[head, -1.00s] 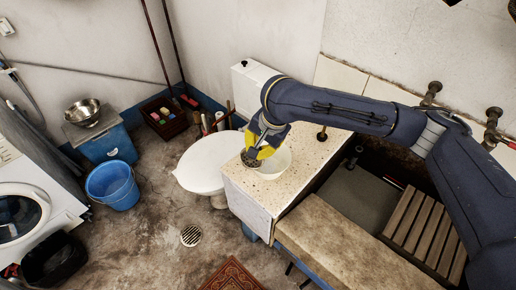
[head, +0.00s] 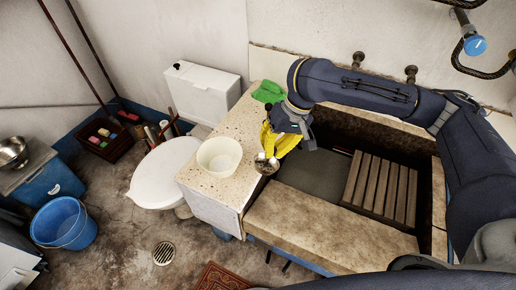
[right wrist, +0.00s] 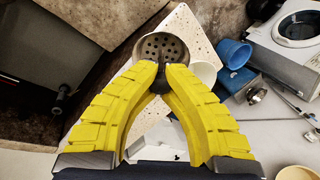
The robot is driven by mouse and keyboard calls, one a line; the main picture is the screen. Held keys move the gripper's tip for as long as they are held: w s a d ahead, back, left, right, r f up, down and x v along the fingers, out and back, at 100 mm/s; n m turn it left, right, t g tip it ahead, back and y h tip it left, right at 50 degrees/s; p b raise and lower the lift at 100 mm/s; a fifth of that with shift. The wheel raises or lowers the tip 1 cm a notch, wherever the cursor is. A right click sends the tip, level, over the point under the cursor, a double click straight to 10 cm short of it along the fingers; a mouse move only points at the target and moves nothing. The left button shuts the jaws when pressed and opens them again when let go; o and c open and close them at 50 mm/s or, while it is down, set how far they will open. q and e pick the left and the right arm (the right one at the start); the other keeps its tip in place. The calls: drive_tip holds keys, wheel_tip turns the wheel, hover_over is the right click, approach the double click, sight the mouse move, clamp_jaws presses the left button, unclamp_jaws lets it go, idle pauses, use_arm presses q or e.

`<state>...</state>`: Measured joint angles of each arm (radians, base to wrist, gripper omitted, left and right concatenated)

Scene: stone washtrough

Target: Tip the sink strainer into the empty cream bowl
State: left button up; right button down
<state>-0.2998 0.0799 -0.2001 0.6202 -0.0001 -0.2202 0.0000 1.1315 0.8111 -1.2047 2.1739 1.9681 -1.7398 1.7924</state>
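The cream bowl (head: 219,157) stands upright on the speckled counter, and its visible inside looks empty. My right gripper (head: 270,151), with yellow fingers, is shut on the sink strainer (head: 266,164) just right of the bowl in the head view, near the trough's edge. In the right wrist view the strainer (right wrist: 160,48) is a round grey metal cup with holes, pinched at its near side between the fingertips (right wrist: 159,70). It partly covers the bowl (right wrist: 204,73) behind it there. I cannot tell whether the strainer holds anything. My left gripper is not in view.
A green cloth (head: 268,92) lies at the back of the counter (head: 232,126). The stone trough (head: 340,226) with a slatted wooden board (head: 382,188) is to the right. A toilet (head: 165,172) and a blue bucket (head: 63,223) stand to the left.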

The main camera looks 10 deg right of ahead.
drive_tip(key=shift+s+d+r, duration=0.15)
drive_tip(key=shift+s+d, duration=0.05)
drive_tip(key=shift+d, duration=0.55)
drive_tip(key=shift+w+a+f+m+t+h, duration=0.35)
drive_tip(key=shift+w+a+m, duration=0.8)
drive_tip(key=shift+a, duration=2.45)
drive_tip(key=shift+w+a+f+m+t+h, duration=0.2)
drive_tip(key=shift+w+a+f+m+h, duration=0.65)
drive_tip(key=shift+a, duration=2.75)
drive_tip(key=shift+w+a+m+t+h, duration=0.2)
drive_tip(key=shift+w+a+m, duration=1.2)
drive_tip(key=shift+a, duration=2.2)
drive_tip(key=shift+w+a+f+g+h, duration=0.1)
drive_tip(key=shift+w+a+g+h, duration=0.05)
drive_tip(key=shift+a+h, duration=0.25)
drive_tip(key=shift+w+a+f+g+h, duration=0.1)
drive_tip(key=shift+a+h, duration=0.15)
drive_tip(key=shift+h, duration=0.25)
